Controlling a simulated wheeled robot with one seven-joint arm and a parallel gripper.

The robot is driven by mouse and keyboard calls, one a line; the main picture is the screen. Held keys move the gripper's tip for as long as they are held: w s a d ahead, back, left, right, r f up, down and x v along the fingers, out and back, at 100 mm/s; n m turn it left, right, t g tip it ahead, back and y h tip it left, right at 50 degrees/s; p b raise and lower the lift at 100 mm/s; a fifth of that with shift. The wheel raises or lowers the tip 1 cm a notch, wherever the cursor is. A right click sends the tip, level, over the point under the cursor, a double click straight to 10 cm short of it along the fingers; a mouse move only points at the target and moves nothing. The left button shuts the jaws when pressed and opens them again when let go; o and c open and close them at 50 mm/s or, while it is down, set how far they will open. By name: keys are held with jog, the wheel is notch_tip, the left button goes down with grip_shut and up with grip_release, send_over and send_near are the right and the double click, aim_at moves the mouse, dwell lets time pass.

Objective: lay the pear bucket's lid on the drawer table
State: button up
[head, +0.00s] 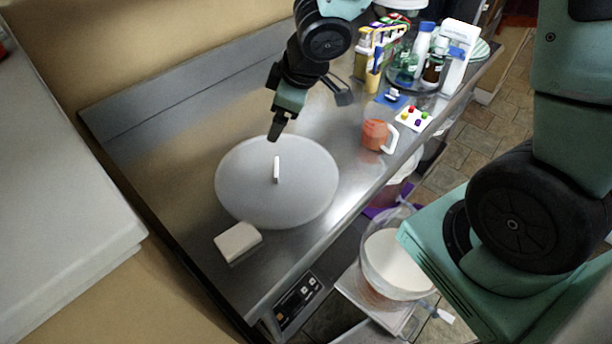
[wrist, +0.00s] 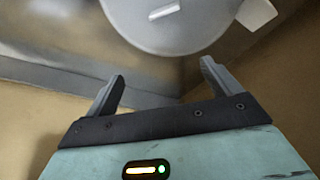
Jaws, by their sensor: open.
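A round, pale grey lid (head: 240,185) with a white bar handle (head: 277,169) lies flat on the steel table (head: 180,130). In the wrist view the lid (wrist: 205,25) and its handle (wrist: 164,11) show at the top, cut by the frame edge. My gripper (head: 309,113) is above the table, just behind the lid's far edge, open and empty. Its two fingers (wrist: 163,72) are spread apart in the wrist view, clear of the lid. A clear bucket (head: 408,285) with whitish contents stands open below the table's front edge. I cannot read any label that says which is the pear bucket.
A white block (head: 238,242) sits beside the lid's near edge. An orange mug (head: 375,134) and a card with coloured pieces (head: 414,119) stand to the right. Several bottles (head: 433,70) crowd the table's far right end. The steel left of the lid is clear.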

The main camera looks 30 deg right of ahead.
jog(key=s+a+r+m+g, duration=0.1)
jog(key=s+a+r+g, duration=0.1)
jog(key=s, duration=0.9)
jog(key=s+a+r+m+g+h, duration=0.1)
jog(key=s+a, duration=0.4)
jog(key=s, duration=0.6)
notch_tip(320, 180, up, 3)
jog(key=shift+s+a+f+g, duration=0.15)
jog(key=shift+s+g, duration=0.25)
jog(key=shift+g, duration=0.4)
notch_tip(320, 180, down, 5)
jog(key=b, duration=0.5)
jog(key=shift+w, duration=0.1)
